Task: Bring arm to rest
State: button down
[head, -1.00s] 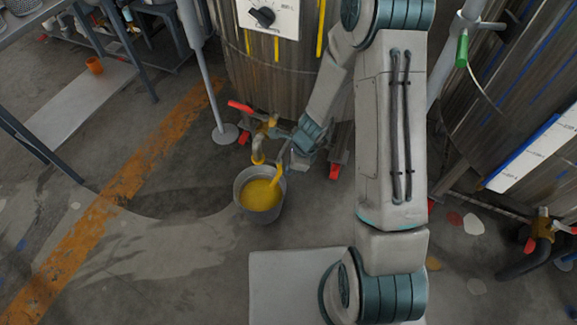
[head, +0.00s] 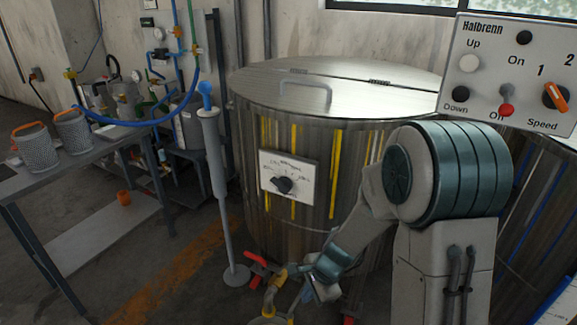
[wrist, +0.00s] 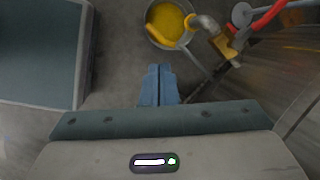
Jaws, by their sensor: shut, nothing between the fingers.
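My gripper (wrist: 159,84) shows in the wrist view with its blue fingers together and nothing between them. In the head view its end (head: 306,294) is low, in front of the steel tank (head: 340,190) and just right of the tank's outlet valve (head: 273,287). My arm is still stretched out and down toward the valve. A metal bucket (wrist: 149,34) of yellow paint stands on the floor beyond the fingertips in the wrist view, apart from them. A yellow handle-like piece lies across its rim. In the head view the bucket is mostly cut off at the bottom edge.
A red-handled valve (wrist: 268,14) is close right of the gripper. A grey post (head: 216,180) with a blue top stands left of the tank. A bench (head: 95,155) with perforated baskets is at the left. A control panel (head: 510,75) is at the upper right.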

jog(key=s+d+r+n+h+p, duration=0.1)
jog(key=s+d+r+n+p, duration=0.2)
jog(key=r, duration=0.8)
jog(key=s+d+r+n+t+h+p, duration=0.1)
jog(key=s+d+r+n+p, duration=0.2)
jog(key=r, duration=0.9)
jog(key=s+d+r+n+h+p, duration=0.1)
jog(key=s+d+r+n+p, duration=0.3)
jog(key=s+r+n+p, duration=0.3)
notch_tip(320, 180, up, 5)
jog(key=shift+s+t+h+p, duration=0.3)
jog(key=shift+s+p, duration=0.3)
jog(key=shift+s, duration=0.05)
